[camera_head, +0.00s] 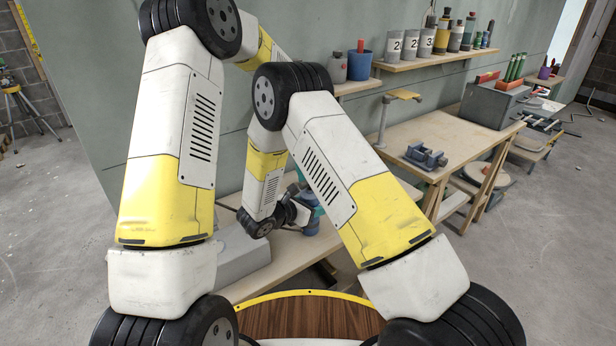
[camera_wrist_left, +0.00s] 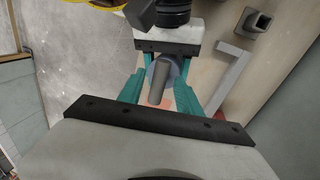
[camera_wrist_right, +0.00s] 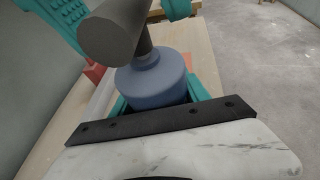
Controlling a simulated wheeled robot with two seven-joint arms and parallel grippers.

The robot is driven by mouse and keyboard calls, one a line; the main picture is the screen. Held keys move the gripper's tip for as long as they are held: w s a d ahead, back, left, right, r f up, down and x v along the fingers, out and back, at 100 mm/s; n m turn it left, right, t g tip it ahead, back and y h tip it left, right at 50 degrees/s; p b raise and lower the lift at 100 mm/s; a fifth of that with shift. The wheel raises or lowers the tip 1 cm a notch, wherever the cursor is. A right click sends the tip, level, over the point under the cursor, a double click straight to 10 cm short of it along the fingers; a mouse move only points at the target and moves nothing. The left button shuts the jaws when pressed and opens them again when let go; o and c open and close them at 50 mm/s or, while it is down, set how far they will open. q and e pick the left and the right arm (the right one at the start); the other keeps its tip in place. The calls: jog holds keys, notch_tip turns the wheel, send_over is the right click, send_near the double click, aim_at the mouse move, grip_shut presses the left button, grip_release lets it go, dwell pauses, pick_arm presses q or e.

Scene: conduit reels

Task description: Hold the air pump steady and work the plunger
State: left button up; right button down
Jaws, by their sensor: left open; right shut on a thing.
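The air pump has a blue-grey round body (camera_wrist_right: 152,82) and a thick dark grey handle (camera_wrist_right: 115,30) on a short shaft above it. My right gripper (camera_wrist_right: 160,103) is shut on the body, one finger on each side. My left gripper (camera_wrist_left: 160,95) is open, its teal fingers on either side of the grey handle (camera_wrist_left: 158,78); whether they touch it I cannot tell. In the head view the left gripper (camera_head: 306,198) shows small by the blue pump body (camera_head: 312,227); my arms hide much of the pump and the right gripper.
The wooden bench (camera_head: 282,258) carries a grey box (camera_head: 240,252) left of the pump. A second bench with a vise (camera_head: 425,156) stands to the right. Shelves with numbered canisters (camera_head: 411,43) hang on the wall behind. A red block (camera_wrist_right: 95,73) lies beside the pump.

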pick_arm(q)
notch_tip(320, 180, up, 12)
jog(key=w+a, duration=0.1)
jog(key=w, duration=0.1)
jog(key=shift+a+f, duration=0.15)
jog(key=shift+a, duration=0.1)
dwell(1.5)
jog(key=f, duration=0.3)
jog(key=s+d+f, duration=0.1)
jog(key=f, duration=0.3)
jog(key=s+f, duration=0.1)
jog(key=f, duration=0.3)
jog(key=shift+d+f, duration=0.15)
jog(key=shift+d, duration=0.1)
jog(key=shift+c, duration=0.2)
grip_shut()
